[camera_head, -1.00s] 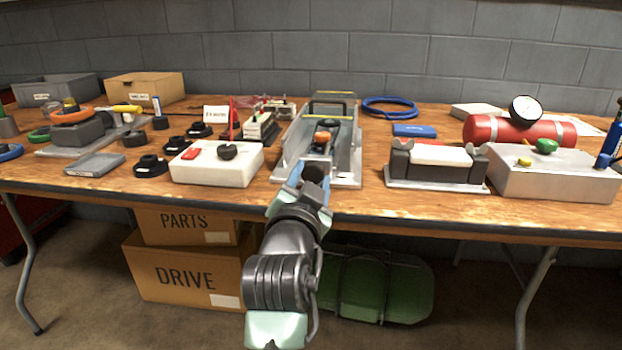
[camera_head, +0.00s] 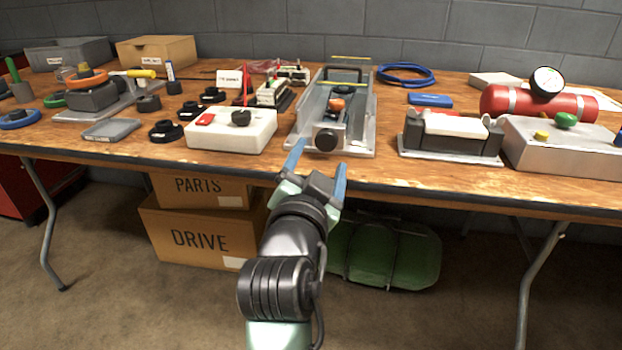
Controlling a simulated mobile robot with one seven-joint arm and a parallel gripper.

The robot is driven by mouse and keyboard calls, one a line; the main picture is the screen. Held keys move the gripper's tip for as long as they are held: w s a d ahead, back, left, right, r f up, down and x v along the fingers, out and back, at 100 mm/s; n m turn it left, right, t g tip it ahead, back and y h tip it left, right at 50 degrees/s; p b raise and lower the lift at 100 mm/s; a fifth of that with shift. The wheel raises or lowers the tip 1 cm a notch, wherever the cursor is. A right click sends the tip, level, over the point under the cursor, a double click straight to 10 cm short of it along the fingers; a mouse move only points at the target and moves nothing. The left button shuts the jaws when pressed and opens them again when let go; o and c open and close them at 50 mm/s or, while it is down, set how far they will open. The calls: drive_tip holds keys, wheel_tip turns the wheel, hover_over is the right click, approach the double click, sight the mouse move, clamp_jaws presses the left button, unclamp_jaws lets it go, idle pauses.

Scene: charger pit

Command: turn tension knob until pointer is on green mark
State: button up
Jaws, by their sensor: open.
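A metal rig with a long channel (camera_head: 363,125) stands near the front edge of the bench. A round black knob (camera_head: 326,139) faces me at its front end and looks to be the tension knob. An orange part (camera_head: 337,104) sits behind it inside the channel. I cannot make out a pointer or a green mark at this size. My gripper (camera_head: 318,169) is open and empty, its two blue fingers spread apart just in front of the knob and pointing toward it. There is a visible gap between the gripper's palm and the knob.
A white box with a black knob and red switch (camera_head: 230,138) stands left of the rig. The bench front edge (camera_head: 420,193) runs just beneath my fingers.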

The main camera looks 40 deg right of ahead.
drive_tip(key=v, duration=0.7)
drive_tip(key=shift+s+a+p, duration=0.2)
drive_tip(key=shift+a+p, duration=0.15)
drive_tip(key=shift+p, duration=0.05)
drive_tip(key=w+a+r+n+t+y+p, duration=0.1)
drive_tip(key=a+r+n+t+y+p, duration=0.15)
drive_tip(key=a+r, duration=0.4)
drive_tip(key=w+a+r+n+t+y+p, duration=0.15)
drive_tip(key=a+r+t, duration=0.25)
drive_tip(key=r, duration=0.6)
drive_tip(key=s+a+r+n+t+y+p, duration=0.1)
drive_tip(key=s+a+r+n+t+y, duration=0.15)
drive_tip(key=a+r+n, duration=0.35)
drive_tip(key=s+a+r+n+t+y+p, duration=0.1)
drive_tip(key=s+a+r+t+y, duration=0.15)
drive_tip(key=r, duration=0.45)
drive_tip(key=s+a+r+n+t+y+p, duration=0.1)
drive_tip(key=s+a+r+n+t+y, duration=0.15)
drive_tip(key=a+r+n+t, duration=0.35)
wheel_tip(320, 180, up, 40)
drive_tip(key=m+g+y+p, duration=0.1)
drive_tip(key=g+y+p, duration=0.1)
drive_tip(key=p, duration=3.5)
drive_tip(key=shift+f, duration=0.25)
drive_tip(key=shift+f, duration=0.15)
